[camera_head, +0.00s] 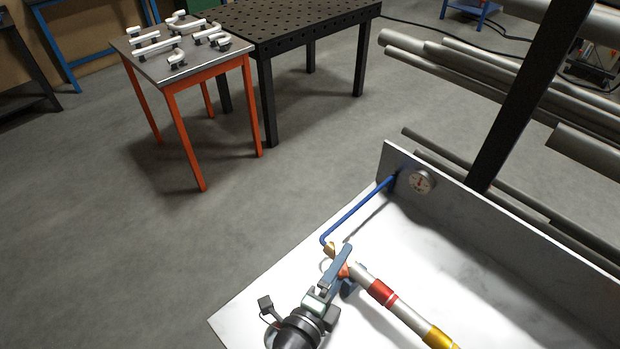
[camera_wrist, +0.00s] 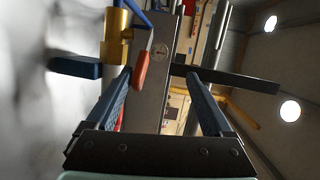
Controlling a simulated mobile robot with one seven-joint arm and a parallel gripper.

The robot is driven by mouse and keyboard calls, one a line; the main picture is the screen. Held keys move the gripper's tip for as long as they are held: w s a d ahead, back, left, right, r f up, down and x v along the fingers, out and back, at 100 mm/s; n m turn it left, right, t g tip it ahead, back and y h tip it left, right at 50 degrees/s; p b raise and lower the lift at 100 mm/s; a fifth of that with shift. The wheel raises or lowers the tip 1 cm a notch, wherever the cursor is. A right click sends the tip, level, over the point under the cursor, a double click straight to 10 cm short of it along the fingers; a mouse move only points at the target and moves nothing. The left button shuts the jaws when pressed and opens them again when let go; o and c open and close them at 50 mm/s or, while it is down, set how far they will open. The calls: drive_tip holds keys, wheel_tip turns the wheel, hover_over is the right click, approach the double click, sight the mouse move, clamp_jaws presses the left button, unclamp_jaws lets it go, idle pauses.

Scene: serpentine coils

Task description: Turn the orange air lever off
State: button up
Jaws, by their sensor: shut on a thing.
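The orange air lever (camera_wrist: 142,69) shows in the wrist view beside the tip of the left finger, next to a brass valve body (camera_wrist: 117,40). In the head view only a little orange (camera_head: 344,270) shows beside my fingers. My gripper (camera_head: 344,252) reaches over the white bench to the brass valve (camera_head: 329,249) at the end of a blue pipe (camera_head: 358,210). In the wrist view my gripper (camera_wrist: 160,76) has its two blue-grey fingers on either side of a visible gap, with the lever at its left side. The jaws are shut on the lever; the exact contact is hard to see.
A silver tube with red and yellow bands (camera_head: 410,319) runs close by on the right. An orange-legged table (camera_head: 185,60) with white pipe pieces stands far off at upper left.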

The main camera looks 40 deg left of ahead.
drive_tip(key=shift+s+r+t, duration=0.15)
drive_tip(key=shift+s+r, duration=0.15)
drive_tip(key=shift+s, duration=0.4)
drive_tip(key=shift+s+r+t, duration=0.15)
drive_tip(key=shift+s+r, duration=0.15)
drive_tip(key=shift+s, duration=0.4)
drive_tip(key=shift+c, duration=1.1)
drive_tip(key=s+b, duration=0.2)
drive_tip(key=s, duration=0.9)
drive_tip(key=shift+d+f, duration=0.15)
drive_tip(key=shift+d, duration=0.05)
